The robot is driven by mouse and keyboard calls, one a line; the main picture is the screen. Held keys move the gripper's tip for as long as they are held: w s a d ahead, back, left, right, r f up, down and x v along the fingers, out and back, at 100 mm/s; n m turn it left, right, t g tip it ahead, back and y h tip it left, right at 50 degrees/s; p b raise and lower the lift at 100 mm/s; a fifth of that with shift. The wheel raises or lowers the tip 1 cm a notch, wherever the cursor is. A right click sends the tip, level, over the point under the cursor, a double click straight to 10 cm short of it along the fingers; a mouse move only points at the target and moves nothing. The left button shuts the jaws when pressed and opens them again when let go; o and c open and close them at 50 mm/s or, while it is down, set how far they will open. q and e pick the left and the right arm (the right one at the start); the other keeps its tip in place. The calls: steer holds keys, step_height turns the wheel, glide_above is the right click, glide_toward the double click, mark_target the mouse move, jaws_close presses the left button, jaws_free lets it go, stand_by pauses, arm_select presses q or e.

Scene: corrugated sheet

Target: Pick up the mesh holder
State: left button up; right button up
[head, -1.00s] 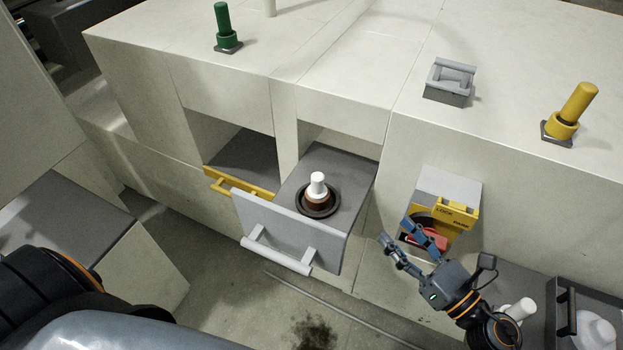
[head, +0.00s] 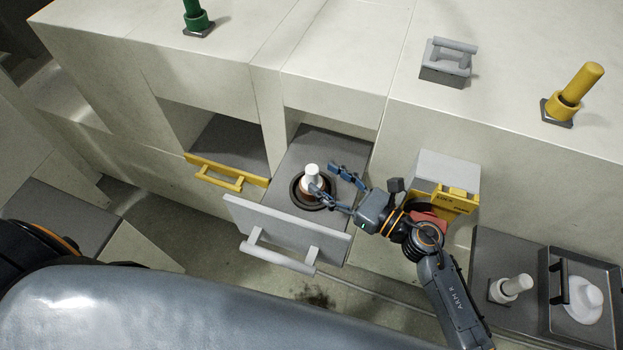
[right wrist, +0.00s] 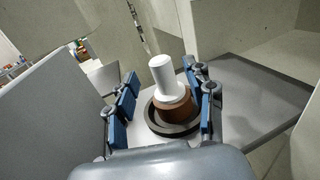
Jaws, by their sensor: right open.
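A brown piece with a white knob (head: 312,174), apparently the mesh holder, stands upright in a dark round dish (head: 296,199) in the open grey drawer. It also shows in the right wrist view (right wrist: 162,72). My right gripper (head: 324,178) is open at the piece, coming in from the right. In the right wrist view its blue finger pads (right wrist: 165,98) stand on either side of the piece, the right pad closer to it. Whether that pad touches it I cannot tell. My left gripper is out of view.
The grey drawer (head: 290,231) has a raised front with a bar handle. A yellow-handled drawer (head: 226,172) is open to its left. A yellow lockout box (head: 458,201) is beside my right arm. A white-topped piece (head: 511,287) and a lidded tray (head: 609,330) are lower right.

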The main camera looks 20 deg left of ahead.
mark_target(318, 173)
steer(key=shift+w+a+r+p, duration=0.25)
steer(key=shift+a+p, duration=0.15)
steer(key=shift+a, duration=0.15)
steer(key=shift+w+a+r+p, duration=0.25)
steer(key=shift+a+p, duration=0.15)
steer(key=shift+a, duration=0.15)
steer(key=shift+w+a+f, duration=0.15)
steer(key=shift+a, duration=0.35)
steer(key=shift+w+a+f, duration=0.1)
steer(key=shift+w+a, duration=0.05)
steer(key=shift+a, duration=0.3)
steer(key=shift+a+f, duration=0.1)
steer(key=shift+a, duration=0.1)
steer(key=shift+d, duration=0.1)
steer(key=shift+c, duration=1)
steer(key=c, duration=0.7)
jaws_close()
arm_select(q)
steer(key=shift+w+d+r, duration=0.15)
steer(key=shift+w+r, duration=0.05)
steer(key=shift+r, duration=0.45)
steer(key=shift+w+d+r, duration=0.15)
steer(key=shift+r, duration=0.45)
